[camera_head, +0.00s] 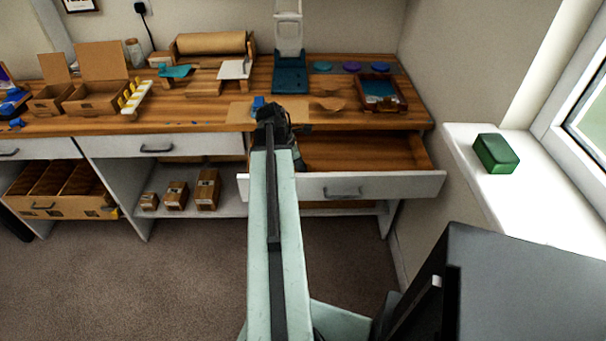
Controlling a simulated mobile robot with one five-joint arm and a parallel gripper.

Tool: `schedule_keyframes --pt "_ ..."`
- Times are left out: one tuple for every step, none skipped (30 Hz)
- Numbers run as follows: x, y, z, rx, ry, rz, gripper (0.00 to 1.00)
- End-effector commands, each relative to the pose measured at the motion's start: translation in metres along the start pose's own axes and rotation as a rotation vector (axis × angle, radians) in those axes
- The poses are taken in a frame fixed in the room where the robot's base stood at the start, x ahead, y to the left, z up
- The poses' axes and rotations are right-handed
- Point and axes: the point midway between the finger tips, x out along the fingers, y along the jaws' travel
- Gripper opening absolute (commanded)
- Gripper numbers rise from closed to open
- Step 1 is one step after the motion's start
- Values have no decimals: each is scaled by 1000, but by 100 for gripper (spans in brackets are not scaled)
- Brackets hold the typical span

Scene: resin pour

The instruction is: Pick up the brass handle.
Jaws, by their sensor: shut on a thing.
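My gripper (270,112) is at the far end of my arm, over the front edge of the wooden worktop (200,118) and at the left end of the open drawer (365,152). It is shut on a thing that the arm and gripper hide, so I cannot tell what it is. A small blue piece (258,102) shows just beyond the gripper; I cannot tell whether it touches it. I cannot make out a brass handle anywhere in view. The drawer's own pull (343,191) looks grey.
The visible part of the drawer looks empty. Cardboard boxes (98,95) stand on the left of the worktop. A dark teal stand (290,78) and a wooden tray (400,103) are at the back right. A green block (496,153) lies on the white sill (535,210).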

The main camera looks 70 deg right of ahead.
Motion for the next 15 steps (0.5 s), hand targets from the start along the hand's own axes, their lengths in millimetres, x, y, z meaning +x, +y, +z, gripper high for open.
schedule_keyframes --pt "0 0 0 0 0 0 0" --pt "0 0 0 0 0 0 0" --pt "-1 0 0 0 0 0 0" --pt "-2 0 0 0 0 0 0" --pt "-4 0 1 0 0 0 0" --pt "-6 0 2 0 0 0 0" --pt "-9 0 4 0 0 0 0" --pt "-13 0 5 0 0 0 0" --pt "-18 0 7 0 0 0 0" --pt "-23 0 9 0 0 0 0" --pt "-29 0 11 -1 0 0 0" --pt "-36 0 14 -1 0 0 0" --pt "-42 0 17 -1 0 0 0" --pt "-49 0 20 -1 0 0 0" --pt "-57 0 23 -1 0 0 0"
